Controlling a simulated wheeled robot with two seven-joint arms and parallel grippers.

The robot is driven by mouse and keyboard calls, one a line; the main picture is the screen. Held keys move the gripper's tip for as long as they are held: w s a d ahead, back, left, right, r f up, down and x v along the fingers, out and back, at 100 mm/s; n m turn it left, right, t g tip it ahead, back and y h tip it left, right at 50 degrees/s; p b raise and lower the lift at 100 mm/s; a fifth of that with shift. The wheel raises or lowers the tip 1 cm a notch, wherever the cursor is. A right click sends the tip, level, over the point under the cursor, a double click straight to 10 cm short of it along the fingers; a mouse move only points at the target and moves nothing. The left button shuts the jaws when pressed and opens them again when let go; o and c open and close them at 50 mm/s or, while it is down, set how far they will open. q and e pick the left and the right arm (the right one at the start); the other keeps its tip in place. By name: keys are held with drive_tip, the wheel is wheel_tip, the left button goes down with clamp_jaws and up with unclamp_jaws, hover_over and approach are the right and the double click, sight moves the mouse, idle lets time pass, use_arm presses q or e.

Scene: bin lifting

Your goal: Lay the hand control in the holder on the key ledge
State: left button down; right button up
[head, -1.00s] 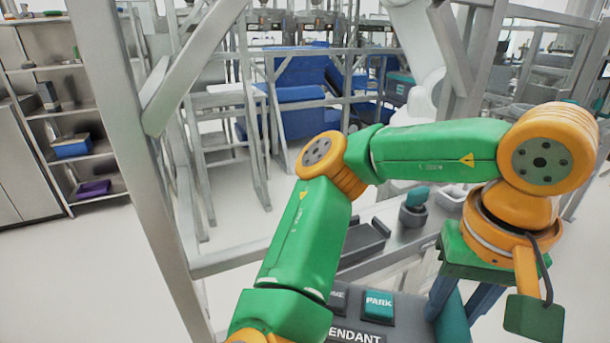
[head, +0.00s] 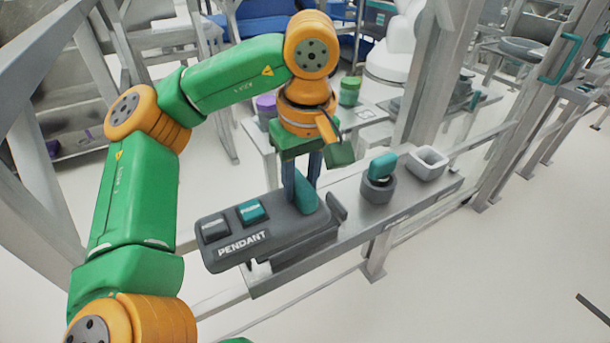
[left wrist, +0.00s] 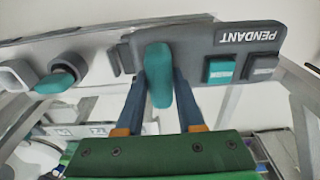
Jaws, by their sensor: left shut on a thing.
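The hand control (head: 235,247) is a dark grey box marked PENDANT, with one grey and one teal button and a teal grip (head: 306,193). My left gripper (head: 306,185) is shut on the grip from above; the left wrist view shows its fingers (left wrist: 157,95) on both sides of it. The holder (head: 290,262) is a dark grey cradle with a raised end, on the grey key ledge (head: 405,205). The hand control lies over it and hides most of it. I cannot tell whether they touch. The control's left end sticks out past the ledge. My right gripper is out of view.
A white table (head: 262,140) with coloured pots is behind. A grey frame post (head: 425,85) rises behind the ledge.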

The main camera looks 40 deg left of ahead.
use_arm(q)
drive_tip(key=w+f, duration=0.3)
drive_tip(key=w+a+f+p, duration=0.1)
drive_tip(key=w+f, duration=0.2)
drive_tip(key=w+a+f, duration=0.1)
drive_tip(key=w+f, duration=0.2)
drive_tip(key=f, duration=0.1)
drive_tip(key=shift+a+f+p, duration=0.1)
drive_tip(key=shift+a+p, duration=0.1)
drive_tip(key=shift+p, duration=0.1)
drive_tip(key=shift+w+f, duration=0.15)
drive_tip(key=shift+f, duration=0.25)
drive_tip(key=shift+f, duration=0.1)
drive_tip(key=c, duration=0.5)
unclamp_jaws()
